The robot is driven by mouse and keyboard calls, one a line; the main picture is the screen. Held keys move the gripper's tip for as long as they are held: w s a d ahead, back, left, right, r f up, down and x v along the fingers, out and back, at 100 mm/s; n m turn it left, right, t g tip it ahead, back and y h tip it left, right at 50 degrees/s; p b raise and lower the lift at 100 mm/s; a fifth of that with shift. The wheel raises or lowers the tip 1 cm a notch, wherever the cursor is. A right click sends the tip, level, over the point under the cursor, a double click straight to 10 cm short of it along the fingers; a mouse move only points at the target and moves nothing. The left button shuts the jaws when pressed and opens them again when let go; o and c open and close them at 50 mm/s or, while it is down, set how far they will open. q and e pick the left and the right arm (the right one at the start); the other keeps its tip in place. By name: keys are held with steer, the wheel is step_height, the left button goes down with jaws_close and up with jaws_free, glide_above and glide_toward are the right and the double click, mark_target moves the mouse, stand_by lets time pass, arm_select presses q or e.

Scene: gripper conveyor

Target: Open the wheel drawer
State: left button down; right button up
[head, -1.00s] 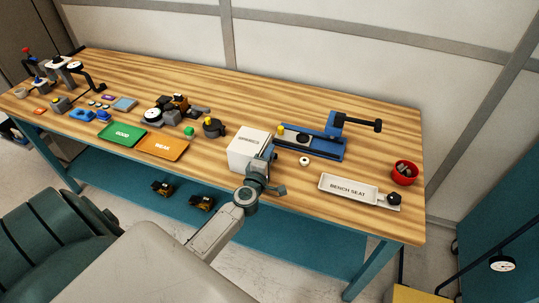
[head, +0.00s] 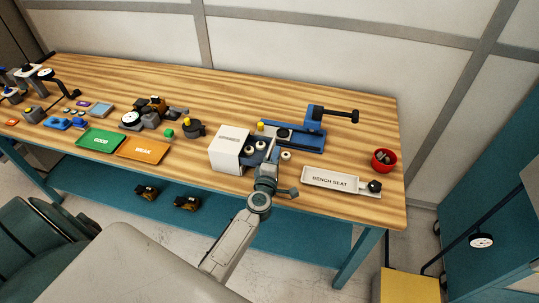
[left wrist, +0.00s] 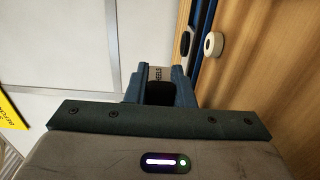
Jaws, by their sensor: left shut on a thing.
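The wheel drawer unit is a white box (head: 231,147) near the bench's front edge. Its blue drawer (head: 270,150) stands pulled out to the right, with white wheels (head: 261,146) showing inside. My left gripper (head: 268,166) is at the drawer's outer end and shut on it; my wrist hides part of that end and the handle. In the left wrist view my gripper's fingers (left wrist: 160,90) frame a dark gap, with a white label (left wrist: 155,75) just beyond. My right gripper is not in view.
A loose white wheel (head: 286,155) lies right of the drawer; it also shows in the left wrist view (left wrist: 213,44). A blue fixture (head: 300,136) stands behind. An orange tray (head: 143,150) lies left.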

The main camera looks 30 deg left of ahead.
arm_select(q)
steer(key=c, duration=1.2)
jaws_free()
steer(key=shift+c, duration=0.2)
steer(key=b+v, duration=0.1)
steer(key=v, duration=0.9)
steer(key=shift+s, duration=0.35)
steer(key=shift+d, duration=0.15)
